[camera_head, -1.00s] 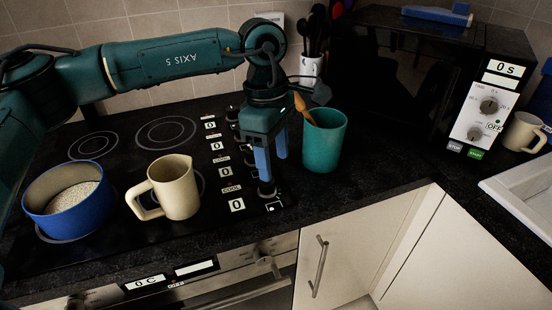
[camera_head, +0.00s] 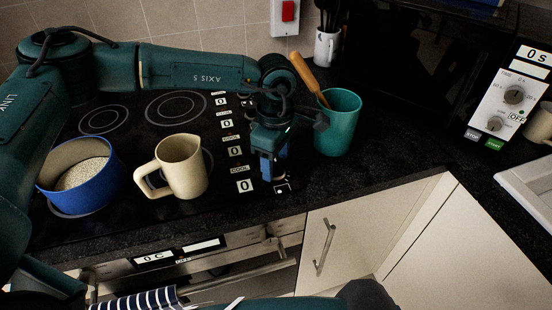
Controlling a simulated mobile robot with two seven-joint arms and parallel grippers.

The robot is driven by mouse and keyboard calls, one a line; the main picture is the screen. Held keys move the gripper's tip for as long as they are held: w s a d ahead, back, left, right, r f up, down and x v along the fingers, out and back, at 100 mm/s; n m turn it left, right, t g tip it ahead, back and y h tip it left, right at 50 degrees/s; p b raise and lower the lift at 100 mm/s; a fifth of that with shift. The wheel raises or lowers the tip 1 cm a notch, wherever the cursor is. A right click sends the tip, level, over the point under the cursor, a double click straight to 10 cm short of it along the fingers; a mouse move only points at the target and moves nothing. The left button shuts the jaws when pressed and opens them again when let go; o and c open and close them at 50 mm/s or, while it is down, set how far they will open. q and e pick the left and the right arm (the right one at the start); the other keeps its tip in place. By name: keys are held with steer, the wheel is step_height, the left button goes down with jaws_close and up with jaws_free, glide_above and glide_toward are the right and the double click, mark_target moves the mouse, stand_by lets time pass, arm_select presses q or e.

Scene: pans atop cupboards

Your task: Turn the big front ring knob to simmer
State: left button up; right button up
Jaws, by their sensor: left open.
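The black hob (camera_head: 95,215) lies at left, with a column of displays reading 0 along its right side; some labels read COOL. The front display (camera_head: 244,186) is just left of my left gripper (camera_head: 273,170). That gripper is open and points down over the hob's front right corner, with its blue fingers low at the knob column. The gripper hides most of the knobs, including the big front ring knob, so I cannot tell whether the fingers touch it or how it is turned. My right gripper is not in view.
A cream jug (camera_head: 184,168) and a blue pan (camera_head: 88,190) with pale grainy contents stand on the hob. A teal pot (camera_head: 341,128) with a wooden-handled utensil stands close right of my gripper. The worktop (camera_head: 400,150) farther right is clear. A striped towel (camera_head: 150,300) shows below.

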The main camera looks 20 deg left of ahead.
arm_select(q)
steer(key=shift+f, duration=0.55)
steer(key=c, duration=1)
steer(key=shift+o, duration=0.2)
